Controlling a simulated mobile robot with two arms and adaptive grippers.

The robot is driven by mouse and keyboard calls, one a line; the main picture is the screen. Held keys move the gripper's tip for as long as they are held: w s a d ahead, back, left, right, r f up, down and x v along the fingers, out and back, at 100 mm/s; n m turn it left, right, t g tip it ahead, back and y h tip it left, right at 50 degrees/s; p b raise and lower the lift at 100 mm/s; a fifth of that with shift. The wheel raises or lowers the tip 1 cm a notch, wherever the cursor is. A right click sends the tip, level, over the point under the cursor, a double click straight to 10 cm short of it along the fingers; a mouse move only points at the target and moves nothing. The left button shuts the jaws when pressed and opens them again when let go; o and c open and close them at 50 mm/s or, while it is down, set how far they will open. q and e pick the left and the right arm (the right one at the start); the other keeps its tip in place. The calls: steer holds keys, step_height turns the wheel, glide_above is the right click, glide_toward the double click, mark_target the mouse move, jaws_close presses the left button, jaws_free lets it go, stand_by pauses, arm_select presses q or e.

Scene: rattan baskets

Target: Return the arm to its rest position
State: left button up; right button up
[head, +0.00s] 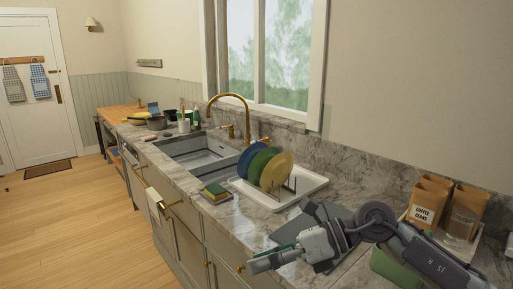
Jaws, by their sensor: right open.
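My right arm (435,260) reaches in from the lower right over the marble counter. Its right gripper (258,264) is at the counter's front edge, pointing left, and is open. I see nothing held between its fingers, though they are small and dark at this angle. My left gripper is not in view.
A white tray (310,187) with a rack of blue, green and yellow plates (277,171) stands beyond the gripper. The sink (196,152) with a brass faucet (231,97) and a sponge (216,190) lie left of it. Coffee bags (424,212) stand behind the arm.

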step_height(320, 180, up, 7)
steer(key=a+m+t+y, duration=0.3)
steer(key=m+t+y, duration=0.55)
steer(key=m, duration=0.35)
steer(key=w+d+f+m+t+h, duration=0.2)
steer(key=d+f+m+t+h, duration=0.2)
steer(key=d+m+t+h, duration=0.45)
steer(key=w+d+f+m+t+h, duration=0.25)
steer(key=f+m+h, duration=0.3)
steer(key=m, duration=0.65)
steer(key=s+d+f+m+g+h, duration=0.3)
steer(key=d+f+m+h, duration=0.35)
steer(key=f, duration=0.25)
steer(key=s+d+f+m+g+h, duration=0.1)
steer(key=s+d+f+m+g, duration=0.15)
steer(key=s+f+g, duration=0.6)
steer(key=s+d+f+m+g, duration=0.2)
steer(key=s+f+m+g, duration=0.2)
steer(key=s+f, duration=0.9)
steer(key=s+f+g, duration=0.1)
steer(key=s+f, duration=0.2)
steer(key=f, duration=1)
steer(key=s+f, duration=0.3)
steer(key=f, duration=0.9)
steer(key=s+d+f+g, duration=0.1)
steer(key=s+d+f, duration=0.2)
steer(key=s+f, duration=1.1)
steer(key=shift+s+f+g+h, duration=0.15)
steer(key=shift+s+g+h, duration=0.15)
steer(key=shift+s, duration=0.4)
